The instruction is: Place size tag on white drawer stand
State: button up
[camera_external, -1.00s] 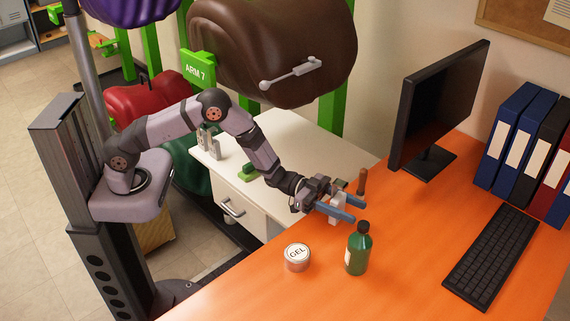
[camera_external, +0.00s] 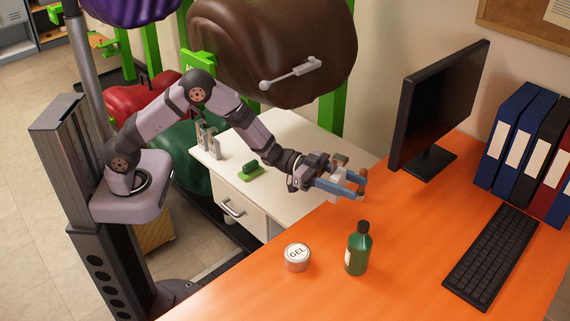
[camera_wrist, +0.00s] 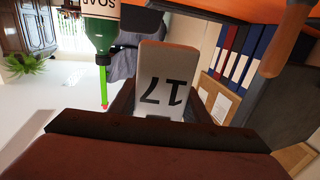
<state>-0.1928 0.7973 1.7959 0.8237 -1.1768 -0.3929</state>
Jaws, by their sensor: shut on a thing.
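My gripper (camera_external: 345,187), with blue fingers, is shut on the white size tag (camera_external: 336,198), which shows small between the fingers. It is raised near the border between the orange desk and the white drawer stand (camera_external: 312,146). In the wrist view the tag (camera_wrist: 168,75) is a pale block with a black "17" that reads upside down. The stand has a white top and a drawer with a metal handle. The tag's far side is hidden.
On the stand are a green brush-like item (camera_external: 249,171) and grey upright pieces (camera_external: 210,142). The orange desk (camera_external: 420,240) holds a GEL jar (camera_external: 297,257), a green bottle (camera_external: 358,251), a monitor (camera_external: 438,105) and a keyboard (camera_external: 491,257). A brown handle (camera_external: 361,182) is close by the fingers. The stand's right part is clear.

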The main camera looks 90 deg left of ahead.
jog(key=s+a+f+n+t+y, duration=0.15)
jog(key=s+a+n+y, duration=0.35)
jog(key=a, duration=0.6)
jog(key=n+g+y+b, duration=0.4)
jog(key=n+y+b, duration=0.6)
jog(key=y+b, duration=0.55)
send_over(235, 162)
jog(key=p, duration=0.1)
notch_tip(235, 162, down, 13)
jog(key=y, duration=0.2)
jog(key=shift+f+b, duration=1.15)
jog(key=shift+f, duration=3.9)
jog(key=shift+f, duration=0.1)
jog(key=shift+f, duration=0.15)
jog(key=o, duration=1.1)
